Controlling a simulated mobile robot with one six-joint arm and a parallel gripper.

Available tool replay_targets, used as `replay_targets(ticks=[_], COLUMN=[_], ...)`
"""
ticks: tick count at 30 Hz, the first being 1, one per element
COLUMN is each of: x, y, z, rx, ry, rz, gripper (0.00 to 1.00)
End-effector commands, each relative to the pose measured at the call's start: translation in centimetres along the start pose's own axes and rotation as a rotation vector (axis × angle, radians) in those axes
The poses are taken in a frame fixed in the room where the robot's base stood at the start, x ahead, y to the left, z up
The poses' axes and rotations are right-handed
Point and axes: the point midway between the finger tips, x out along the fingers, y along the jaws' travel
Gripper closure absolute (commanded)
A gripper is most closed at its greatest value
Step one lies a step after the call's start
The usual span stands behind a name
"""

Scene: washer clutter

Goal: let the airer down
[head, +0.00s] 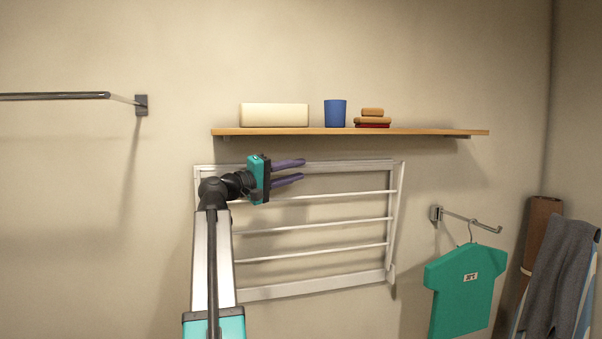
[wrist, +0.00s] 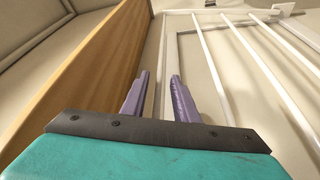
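The airer (head: 310,285) is a white rectangular frame with several thin cross rails. In the head view it stands folded up, close to the wall below the shelf. Its rails also show on the right of the wrist view (wrist: 216,68). My gripper (head: 303,170) is teal and black with two purple fingers, pointing right in front of the airer's top bar. The fingers are apart with nothing held between them, as the wrist view (wrist: 159,75) also shows. A pale frame bar appears beyond and between the fingertips; I cannot tell the gap. My arm hides the airer's left side.
A wooden shelf (head: 350,131) runs just above my gripper, bearing a cream box (head: 274,115), a blue cup (head: 335,113) and brown stacked items (head: 372,119). A metal rail (head: 55,96) is at left. A teal shirt (head: 464,290) hangs at right beside a grey cloth (head: 563,270).

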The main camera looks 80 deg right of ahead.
Motion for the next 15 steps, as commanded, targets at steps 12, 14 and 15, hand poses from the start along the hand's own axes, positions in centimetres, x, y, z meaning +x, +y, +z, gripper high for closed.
replay_targets(ticks=[12,14,15], x=[-6.9,-7.8,-8.3], y=[-0.3,-0.2,-0.2], z=[0.0,-0.1,0.0], rx=[0.0,0.0,0.001], ry=[0.002,0.003,0.002], rz=[-0.001,0.0,0.0], gripper=[0.73,0.73,0.73])
